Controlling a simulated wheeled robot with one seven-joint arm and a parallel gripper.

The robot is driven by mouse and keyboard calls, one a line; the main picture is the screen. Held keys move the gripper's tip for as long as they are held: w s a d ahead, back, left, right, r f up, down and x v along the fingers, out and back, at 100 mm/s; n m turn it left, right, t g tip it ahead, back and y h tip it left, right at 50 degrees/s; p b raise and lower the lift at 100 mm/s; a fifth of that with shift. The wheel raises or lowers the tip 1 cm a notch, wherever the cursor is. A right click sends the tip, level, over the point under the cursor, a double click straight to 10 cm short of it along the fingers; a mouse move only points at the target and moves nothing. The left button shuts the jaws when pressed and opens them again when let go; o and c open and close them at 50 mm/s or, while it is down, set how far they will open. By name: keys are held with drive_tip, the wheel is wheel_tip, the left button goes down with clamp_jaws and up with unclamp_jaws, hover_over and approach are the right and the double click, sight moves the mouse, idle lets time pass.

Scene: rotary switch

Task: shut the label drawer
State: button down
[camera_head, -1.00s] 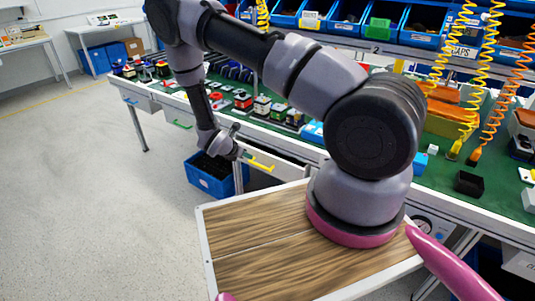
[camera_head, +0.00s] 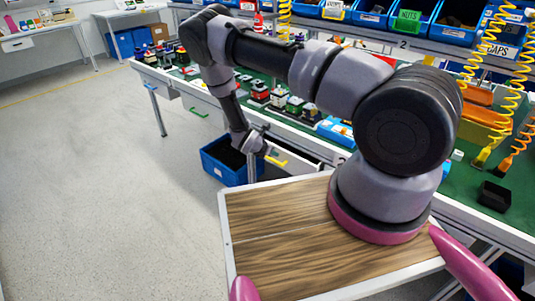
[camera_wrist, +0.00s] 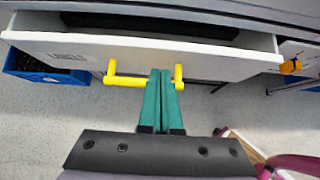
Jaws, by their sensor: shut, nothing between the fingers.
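The label drawer (camera_wrist: 220,62) is a white drawer with faint printed lettering on the left of its front. It stands partly open in the wrist view, with a dark gap behind the front's top edge. It also shows under the bench in the head view (camera_head: 298,150). Its yellow handle (camera_wrist: 122,80) shows at both ends; the middle is hidden behind my fingers. My gripper (camera_wrist: 160,74) is shut and empty, its teal fingers together between the handle's two ends, tips at the drawer front. Whether they touch it I cannot tell. In the head view my gripper (camera_head: 256,149) is beside the handle.
A blue bin (camera_head: 225,165) stands on the floor below the drawer. A drawer with a green handle (camera_head: 199,114) is farther left on the bench (camera_head: 330,152). An orange handle (camera_wrist: 290,66) is right of the label drawer. The floor at left is clear.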

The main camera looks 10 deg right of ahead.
drive_tip(key=shift+w+d, duration=0.7)
drive_tip(key=shift+d, duration=0.2)
drive_tip(key=shift+w+d, duration=0.75)
drive_tip(key=shift+d, duration=0.3)
